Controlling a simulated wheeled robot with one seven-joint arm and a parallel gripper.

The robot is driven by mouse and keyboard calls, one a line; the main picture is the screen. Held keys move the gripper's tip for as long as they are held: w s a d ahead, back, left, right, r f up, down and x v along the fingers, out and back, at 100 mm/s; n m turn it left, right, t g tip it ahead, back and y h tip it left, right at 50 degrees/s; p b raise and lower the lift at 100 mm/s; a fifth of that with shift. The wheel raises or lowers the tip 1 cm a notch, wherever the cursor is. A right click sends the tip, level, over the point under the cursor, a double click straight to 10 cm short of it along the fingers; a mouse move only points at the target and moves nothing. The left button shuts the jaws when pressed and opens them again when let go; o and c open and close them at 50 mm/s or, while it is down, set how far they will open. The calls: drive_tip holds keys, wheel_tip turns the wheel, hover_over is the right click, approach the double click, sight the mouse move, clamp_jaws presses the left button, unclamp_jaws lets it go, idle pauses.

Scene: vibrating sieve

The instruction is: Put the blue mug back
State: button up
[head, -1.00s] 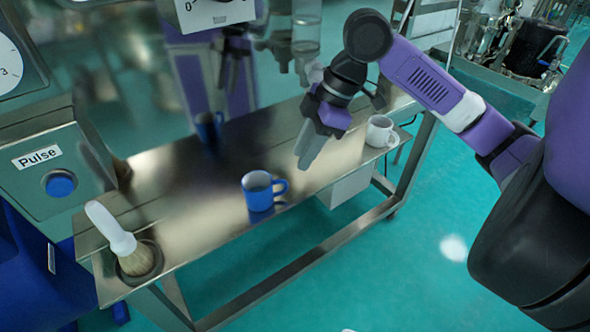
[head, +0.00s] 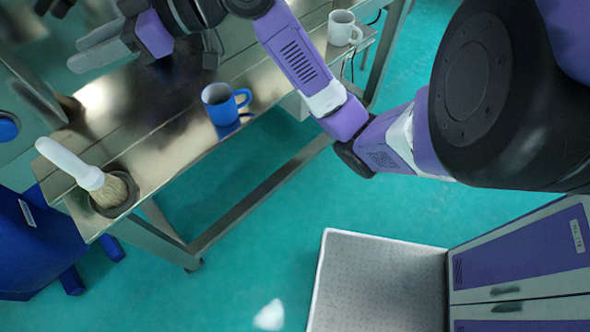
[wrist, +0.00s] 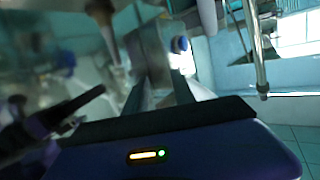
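The blue mug (head: 219,106) stands upright on the steel table (head: 165,160), near its front edge, with its handle to the right. In the head view my gripper (head: 92,48) is at the upper left, apart from the mug and left of it. Its two grey fingers show a gap between them and nothing held. In the wrist view the fingers (wrist: 160,92) are also spread apart. A small blue and white thing (wrist: 180,45) shows beyond them; I cannot tell what it is.
A white mug (head: 343,29) stands at the table's far right end. A white-handled brush (head: 85,172) stands in a dark round holder (head: 117,196) at the near left end. A pale speckled platform (head: 375,285) and purple-fronted cabinet (head: 530,255) are at the lower right. Green floor lies between.

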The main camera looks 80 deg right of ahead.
drive_tip(key=w+a+f+m+t+h, duration=0.1)
drive_tip(key=a+f+m+t+h, duration=0.2)
drive_tip(key=a+m+t, duration=0.3)
drive_tip(key=s+a+f+m+g+h, duration=0.1)
drive_tip(key=s+a+f+m+h, duration=0.15)
drive_tip(key=s+f, duration=0.3)
drive_tip(key=s+a+f+m+g+h, duration=0.2)
drive_tip(key=s+a+f+m, duration=0.15)
drive_tip(key=f, duration=0.35)
drive_tip(key=s+f+n+g, duration=0.1)
drive_tip(key=s+n, duration=0.3)
drive_tip(key=s, duration=0.8)
drive_tip(key=s+f+n+g+y, duration=0.1)
drive_tip(key=s+f+n, duration=0.2)
drive_tip(key=s, duration=0.9)
drive_tip(key=shift+s+f+n, duration=0.35)
drive_tip(key=shift+f+n, duration=0.05)
drive_tip(key=shift+f, duration=0.25)
